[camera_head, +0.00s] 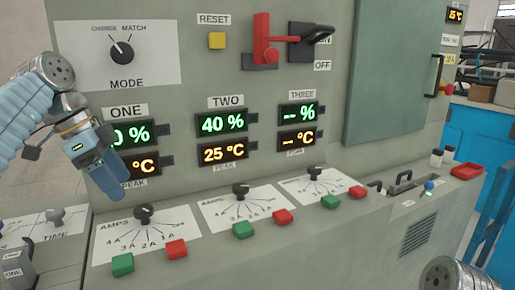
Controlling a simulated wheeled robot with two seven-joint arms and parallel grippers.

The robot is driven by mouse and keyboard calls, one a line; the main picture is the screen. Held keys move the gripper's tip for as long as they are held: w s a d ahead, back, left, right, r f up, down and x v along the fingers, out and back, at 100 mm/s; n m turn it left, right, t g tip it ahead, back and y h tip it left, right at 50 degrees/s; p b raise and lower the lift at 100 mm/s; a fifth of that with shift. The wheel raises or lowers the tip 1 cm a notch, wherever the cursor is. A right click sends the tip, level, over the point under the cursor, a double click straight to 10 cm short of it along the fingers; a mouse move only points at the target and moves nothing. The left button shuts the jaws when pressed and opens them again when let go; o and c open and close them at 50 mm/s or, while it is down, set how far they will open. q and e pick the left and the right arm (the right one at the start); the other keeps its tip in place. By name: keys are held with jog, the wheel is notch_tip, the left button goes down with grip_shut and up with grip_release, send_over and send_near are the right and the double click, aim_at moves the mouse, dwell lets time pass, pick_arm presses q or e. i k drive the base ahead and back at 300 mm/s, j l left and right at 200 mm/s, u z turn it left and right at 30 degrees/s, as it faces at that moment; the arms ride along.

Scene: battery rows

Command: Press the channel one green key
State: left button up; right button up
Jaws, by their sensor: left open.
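The channel one green key (122,264) sits at the lower left of the sloped desk, below the AMPS dial (144,214). The channel one red key (176,249) is to its right. My left gripper (108,180) comes in from the left, open, its blue fingers pointing down. It is above the green key in the picture and apart from it. It covers part of the ONE displays (140,133), which read 0 % with the leading part hidden. My right gripper is not in view; only a round part of my right arm shows at bottom right.
Channel two's green key (243,229) and red key (283,217), and channel three's green key (330,201) and red key (358,192), run along the desk rightwards.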

aim_at(123, 263)
jog(key=k, duration=1.45)
